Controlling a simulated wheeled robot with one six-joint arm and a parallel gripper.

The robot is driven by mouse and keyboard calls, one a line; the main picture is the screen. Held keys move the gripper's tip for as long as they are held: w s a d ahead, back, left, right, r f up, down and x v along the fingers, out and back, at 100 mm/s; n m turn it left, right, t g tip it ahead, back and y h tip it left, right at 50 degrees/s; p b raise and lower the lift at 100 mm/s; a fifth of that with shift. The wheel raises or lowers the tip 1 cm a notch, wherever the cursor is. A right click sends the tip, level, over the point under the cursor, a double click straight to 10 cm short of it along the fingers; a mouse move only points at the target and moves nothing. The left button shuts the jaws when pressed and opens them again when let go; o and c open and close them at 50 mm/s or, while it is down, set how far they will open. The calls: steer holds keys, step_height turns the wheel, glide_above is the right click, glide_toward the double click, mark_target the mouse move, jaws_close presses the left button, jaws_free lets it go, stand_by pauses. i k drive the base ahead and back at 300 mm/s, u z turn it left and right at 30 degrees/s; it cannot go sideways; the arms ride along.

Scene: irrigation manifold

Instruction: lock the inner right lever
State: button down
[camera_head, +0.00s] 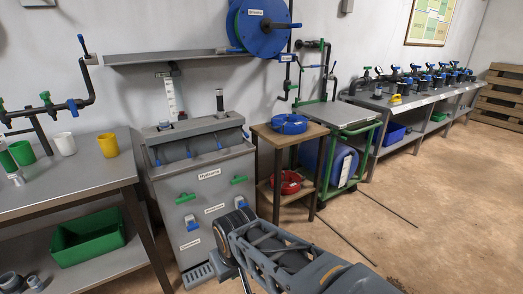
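A grey cabinet (205,185) with small white labels stands left of centre. Its front carries a left green lever (186,198) and a right green lever (238,180), both roughly level. Below them are a left blue handle (192,224) and a right blue handle (240,202). Several thin blue levers, such as a right one (218,142), line its upper front edge. I cannot tell which of these is the inner right lever, or whether it is locked. My arm reaches in from the lower right, in front of the cabinet's lower right side. My gripper cannot be made out.
A metal bench (75,183) with cups stands left, a green bin (88,238) below. Right of the cabinet are a wooden stand (290,135) with hose coils and a green cart (345,125). A long valve bench (420,100) runs behind. The right floor is mostly clear.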

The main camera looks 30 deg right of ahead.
mark_target(218, 145)
steer(key=z, duration=0.3)
steer(key=k, duration=0.55)
steer(key=u, duration=0.9)
steer(key=i, duration=1.45)
steer(key=z, duration=0.35)
